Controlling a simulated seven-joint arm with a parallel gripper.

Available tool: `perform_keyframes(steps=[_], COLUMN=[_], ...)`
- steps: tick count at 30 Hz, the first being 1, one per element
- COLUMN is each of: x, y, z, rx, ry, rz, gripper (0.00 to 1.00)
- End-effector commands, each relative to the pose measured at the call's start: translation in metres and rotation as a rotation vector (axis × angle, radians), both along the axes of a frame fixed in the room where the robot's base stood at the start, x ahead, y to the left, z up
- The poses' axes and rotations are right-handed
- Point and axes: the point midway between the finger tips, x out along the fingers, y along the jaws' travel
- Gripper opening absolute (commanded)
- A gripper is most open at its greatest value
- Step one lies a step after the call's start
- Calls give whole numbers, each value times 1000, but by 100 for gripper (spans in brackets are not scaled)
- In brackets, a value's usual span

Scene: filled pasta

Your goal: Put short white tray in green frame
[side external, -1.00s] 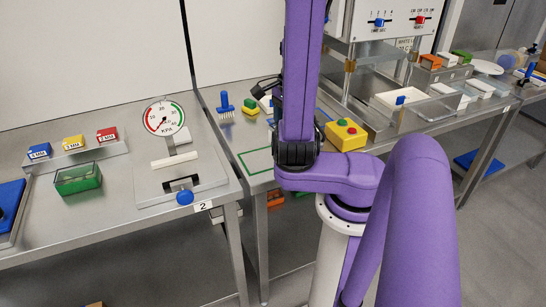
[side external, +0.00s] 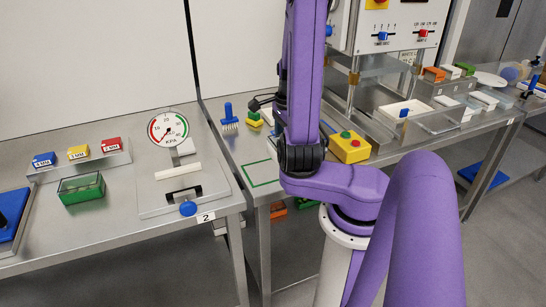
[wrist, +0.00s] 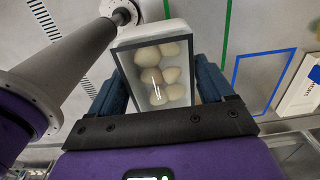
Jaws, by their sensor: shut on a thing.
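My gripper (wrist: 163,82) is shut on a white tray (wrist: 150,30) in the wrist view, with a blue finger on each side. The tray has a dark rim and several round pale dough pieces show inside it. A green line of the green frame (wrist: 226,45) runs just right of the tray in the wrist view. In the side view the green frame (side external: 262,183) is a thin outline on the table, partly hidden behind my arm. Whether the tray touches the table cannot be told.
A blue outline (wrist: 235,72) lies right of the green line. A yellow button box (side external: 350,153), a blue brush (side external: 229,118) and a press with a white tray (side external: 400,108) stand nearby. A gauge fixture (side external: 168,130) stands on the left table.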

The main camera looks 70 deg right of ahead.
Motion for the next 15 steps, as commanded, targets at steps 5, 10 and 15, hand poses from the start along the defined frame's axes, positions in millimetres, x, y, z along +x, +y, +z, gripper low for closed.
perform_keyframes(steps=[5,10,15], x=[22,34,46], y=[-16,-25,-35], z=[-13,-33,-52], rx=[3,4,3], ry=[1,2,1], rz=[4,2,2], gripper=[38,38,38])
